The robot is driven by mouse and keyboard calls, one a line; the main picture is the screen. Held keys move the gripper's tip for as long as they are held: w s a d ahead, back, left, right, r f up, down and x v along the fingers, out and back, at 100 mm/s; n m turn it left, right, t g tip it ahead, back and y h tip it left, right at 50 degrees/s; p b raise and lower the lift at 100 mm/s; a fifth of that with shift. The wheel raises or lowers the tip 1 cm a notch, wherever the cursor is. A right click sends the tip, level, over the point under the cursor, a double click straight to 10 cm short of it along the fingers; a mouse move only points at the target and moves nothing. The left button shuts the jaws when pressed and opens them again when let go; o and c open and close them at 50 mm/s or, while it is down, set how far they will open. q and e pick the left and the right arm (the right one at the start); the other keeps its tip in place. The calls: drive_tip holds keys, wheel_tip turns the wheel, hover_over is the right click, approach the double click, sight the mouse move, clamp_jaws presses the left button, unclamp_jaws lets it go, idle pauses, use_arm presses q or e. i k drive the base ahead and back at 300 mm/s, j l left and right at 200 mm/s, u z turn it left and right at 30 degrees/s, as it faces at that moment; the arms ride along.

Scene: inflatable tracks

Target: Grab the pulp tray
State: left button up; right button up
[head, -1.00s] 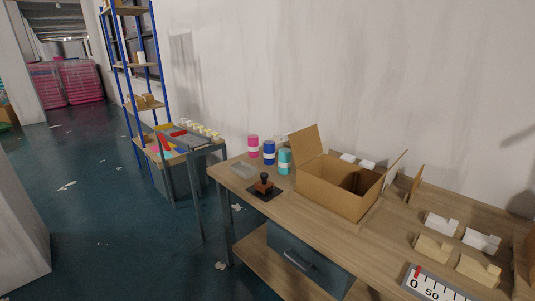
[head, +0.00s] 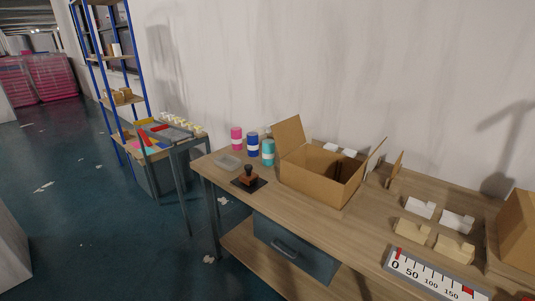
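Neither of my grippers shows in the head view. No object can be surely told as the pulp tray. A small grey shallow tray-like piece (head: 229,162) lies at the left end of the wooden workbench (head: 225,192). Toward the bench's right side are two white moulded pieces (head: 420,208) and two tan moulded pieces (head: 412,231), set close together in pairs. An open cardboard box (head: 312,185) stands in the middle of the bench with its flaps up; its floor is hidden.
A stamp on a dark pad (head: 249,177) and pink, blue and teal canisters (head: 252,145) stand left of the box. A scale display (head: 431,277) is at the front right, another carton (head: 518,232) at the right edge. Open floor (head: 75,225) lies left of the bench.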

sight(229, 163)
drive_tip(key=z, duration=0.85)
drive_tip(key=i+j+z, duration=0.15)
drive_tip(key=j+z, duration=0.65)
drive_tip(key=j, duration=0.25)
drive_tip(key=j+z, duration=0.35)
drive_tip(key=j, duration=0.2)
drive_tip(key=k+j+z, duration=0.1)
drive_tip(key=j+z, duration=0.3)
drive_tip(key=j, duration=0.15)
